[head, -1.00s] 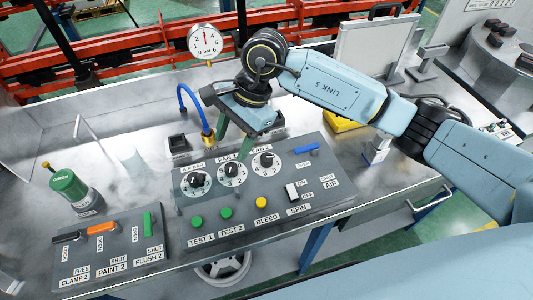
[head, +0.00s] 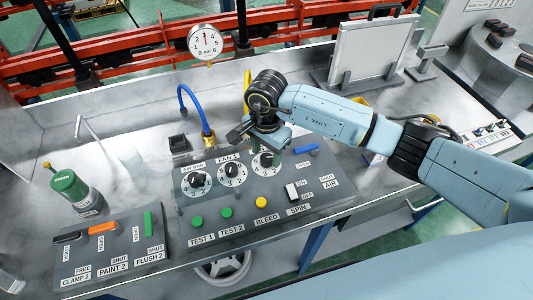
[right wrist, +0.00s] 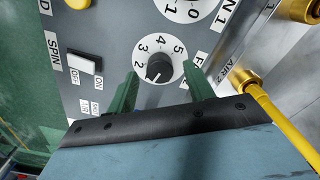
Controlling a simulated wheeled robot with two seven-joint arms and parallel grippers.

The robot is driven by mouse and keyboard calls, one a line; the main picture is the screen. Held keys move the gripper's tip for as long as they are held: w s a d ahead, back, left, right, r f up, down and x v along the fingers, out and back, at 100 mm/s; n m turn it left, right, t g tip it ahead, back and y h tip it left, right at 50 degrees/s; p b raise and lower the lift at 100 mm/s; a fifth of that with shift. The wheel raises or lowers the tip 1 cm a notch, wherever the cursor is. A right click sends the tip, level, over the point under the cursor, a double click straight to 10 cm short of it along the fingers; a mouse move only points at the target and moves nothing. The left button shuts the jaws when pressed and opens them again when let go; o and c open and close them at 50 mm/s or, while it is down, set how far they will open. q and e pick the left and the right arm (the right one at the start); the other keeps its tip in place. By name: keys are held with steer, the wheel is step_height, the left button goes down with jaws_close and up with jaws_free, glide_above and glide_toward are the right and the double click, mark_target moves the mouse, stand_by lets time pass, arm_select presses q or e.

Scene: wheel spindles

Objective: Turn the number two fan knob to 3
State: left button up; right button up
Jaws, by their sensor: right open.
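The number two fan knob (head: 266,160) is black, on a white numbered dial, rightmost in the row of 3 dials on the grey panel. Its FAN 2 label is hidden behind my right gripper (head: 270,152) in the head view. In the right wrist view, the knob (right wrist: 158,70) sits between the two green fingers of my right gripper (right wrist: 160,72). The fingers are apart, with a gap on each side of the knob. Numbers 2 to 5 show around the dial; I cannot tell exactly where the pointer stands. My left gripper is not in view.
The FAN 1 knob (head: 232,170) is close on the left, with another dial (head: 197,180) beyond it. A white SPIN switch (head: 291,192), a blue lever (head: 306,148) and a yellow BLEED button (head: 261,202) are nearby. A blue hose (head: 183,98) rises behind the panel.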

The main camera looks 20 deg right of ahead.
steer(key=shift+f, duration=0.75)
steer(key=c, duration=1)
steer(key=shift+o, duration=0.2)
